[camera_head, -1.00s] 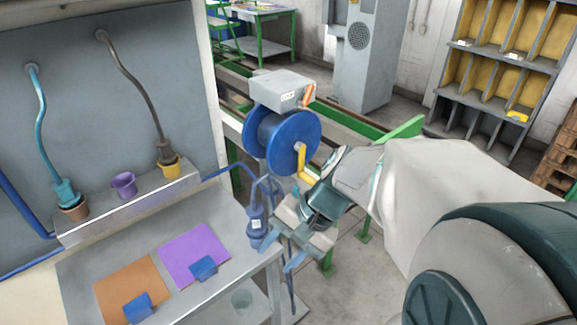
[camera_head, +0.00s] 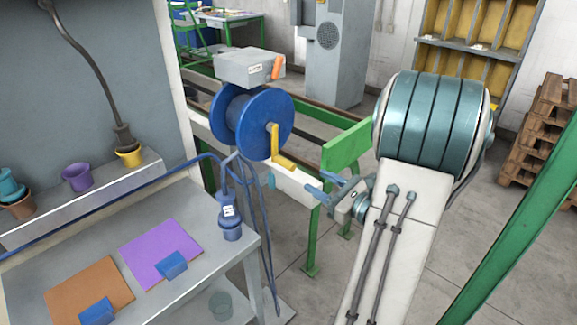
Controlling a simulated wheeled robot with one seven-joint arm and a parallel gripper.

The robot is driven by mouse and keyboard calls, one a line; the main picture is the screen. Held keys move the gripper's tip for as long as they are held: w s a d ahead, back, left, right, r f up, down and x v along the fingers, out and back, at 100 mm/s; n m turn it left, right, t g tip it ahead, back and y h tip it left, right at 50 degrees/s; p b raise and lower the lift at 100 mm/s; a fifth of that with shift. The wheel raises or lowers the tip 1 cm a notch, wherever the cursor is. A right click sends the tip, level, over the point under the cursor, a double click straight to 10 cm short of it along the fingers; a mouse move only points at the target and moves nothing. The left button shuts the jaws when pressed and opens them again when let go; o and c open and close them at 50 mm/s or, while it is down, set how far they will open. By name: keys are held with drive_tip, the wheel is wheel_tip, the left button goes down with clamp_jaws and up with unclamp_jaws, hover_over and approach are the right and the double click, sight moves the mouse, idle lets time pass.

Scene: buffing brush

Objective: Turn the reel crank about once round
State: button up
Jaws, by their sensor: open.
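The blue cable reel (camera_head: 232,125) stands on a rail frame behind the bench, with its right disc facing me. Its yellow crank (camera_head: 275,140) is on that disc. The crank arm hangs down from the hub, and its grip (camera_head: 284,163) sticks out at the lower end. My gripper (camera_head: 315,184) is open and empty. Its blue fingers point left, a little right of and below the grip, with a visible gap in the picture. The depth between them is hard to tell. Nothing hides the crank.
A grey box (camera_head: 248,68) with an orange lever (camera_head: 277,67) sits above the reel. A blue plug (camera_head: 230,215) and hanging cable are at the bench's right corner. A green frame plate (camera_head: 345,146) is behind my gripper. Floor is open at lower right.

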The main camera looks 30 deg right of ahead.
sight(276, 158)
drive_tip(key=p+x, duration=0.1)
drive_tip(key=x, duration=1)
drive_tip(key=shift+w, duration=0.1)
clamp_jaws()
